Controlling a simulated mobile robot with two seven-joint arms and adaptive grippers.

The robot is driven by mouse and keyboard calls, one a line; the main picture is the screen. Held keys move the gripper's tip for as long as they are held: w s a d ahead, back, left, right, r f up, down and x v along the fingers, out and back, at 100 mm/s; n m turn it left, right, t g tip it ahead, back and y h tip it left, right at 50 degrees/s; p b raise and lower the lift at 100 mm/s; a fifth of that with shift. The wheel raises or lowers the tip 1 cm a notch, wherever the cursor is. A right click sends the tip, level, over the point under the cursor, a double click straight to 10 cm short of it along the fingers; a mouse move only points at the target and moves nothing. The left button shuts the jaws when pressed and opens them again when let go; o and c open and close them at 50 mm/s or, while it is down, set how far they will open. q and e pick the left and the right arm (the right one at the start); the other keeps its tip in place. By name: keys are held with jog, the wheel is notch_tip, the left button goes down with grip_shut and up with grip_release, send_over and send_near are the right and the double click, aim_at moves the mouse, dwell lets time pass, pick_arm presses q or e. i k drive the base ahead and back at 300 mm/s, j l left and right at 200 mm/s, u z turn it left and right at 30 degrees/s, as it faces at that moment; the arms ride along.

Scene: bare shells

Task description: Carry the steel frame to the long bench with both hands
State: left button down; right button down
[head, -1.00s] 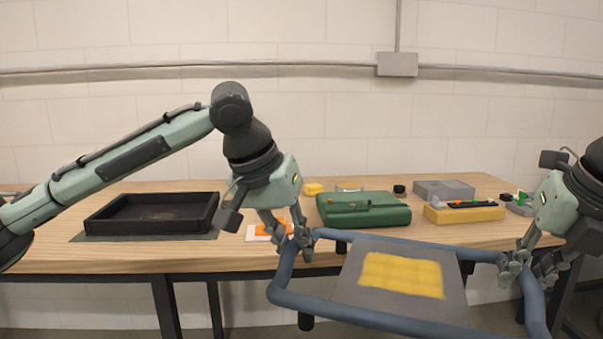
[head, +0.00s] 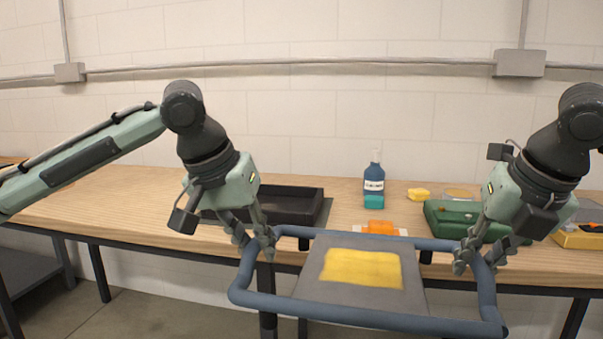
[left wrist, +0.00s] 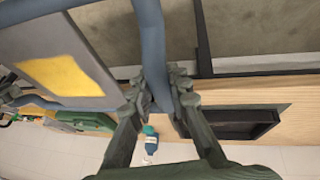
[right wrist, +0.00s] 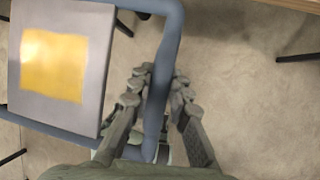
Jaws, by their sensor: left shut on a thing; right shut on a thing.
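The steel frame (head: 365,321) is a blue-grey tube loop with a grey panel and a yellow patch (head: 362,267) in its middle. It is held in front of the long bench (head: 130,195), its far side near the bench's front edge. My left gripper (head: 256,243) is shut on the frame's left tube, also seen in the left wrist view (left wrist: 158,88). My right gripper (head: 480,258) is shut on the frame's right tube, also seen in the right wrist view (right wrist: 158,88). Whether the frame touches the bench cannot be told.
On the bench are a black tray (head: 285,207), a blue bottle (head: 374,185), an orange item (head: 378,228), a green case (head: 450,218) and a yellow block (head: 418,194). A yellow box (head: 580,238) stands at the far right. The bench's left part is bare.

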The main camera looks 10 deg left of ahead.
aim_at(141, 198)
jog(key=i+j, duration=0.2)
jog(key=j, duration=0.25)
jog(key=i+j, duration=0.15)
jog(key=j, duration=0.3)
jog(key=i+j, duration=0.2)
jog(key=j, duration=0.25)
jog(key=i+j, duration=0.15)
jog(key=j, duration=0.3)
jog(key=i+j, duration=0.2)
jog(key=j, duration=0.2)
jog(key=i+j, duration=0.2)
jog(key=j, duration=0.25)
jog(key=i+j, duration=0.15)
jog(key=j, duration=0.3)
jog(key=i+j, duration=0.2)
jog(key=j, duration=0.25)
jog(key=u, duration=0.05)
